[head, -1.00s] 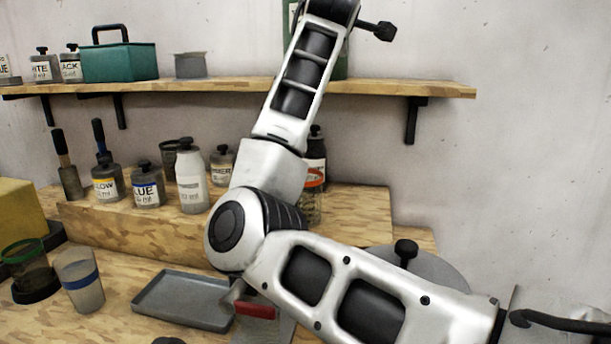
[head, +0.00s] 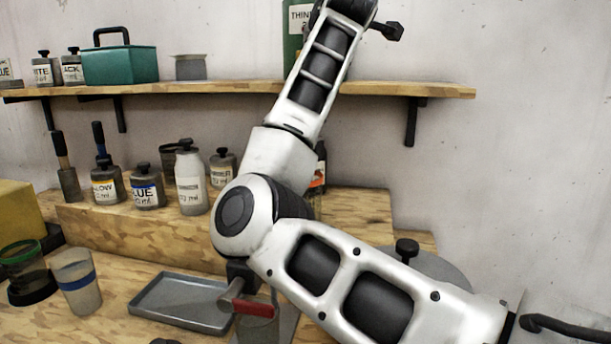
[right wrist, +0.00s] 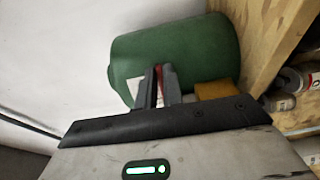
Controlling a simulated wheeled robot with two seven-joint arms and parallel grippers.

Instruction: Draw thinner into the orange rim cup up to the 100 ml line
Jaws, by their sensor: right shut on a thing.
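The green thinner container (head: 297,38) stands on the upper shelf, with part of its white label showing beside my right arm. It also fills the middle of the right wrist view (right wrist: 180,55). There my right gripper (right wrist: 161,82) is at its side, fingers close together on a small red part (right wrist: 160,72) that they mostly hide. The gripper itself is above the head view. My left gripper is not in view.
The upper shelf (head: 230,90) also holds a teal toolbox (head: 120,64) and jars. Labelled paint bottles stand on the wooden step (head: 110,222). A green-rimmed cup (head: 27,265), a blue-banded cup (head: 78,283) and a grey tray (head: 182,302) are on the bench.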

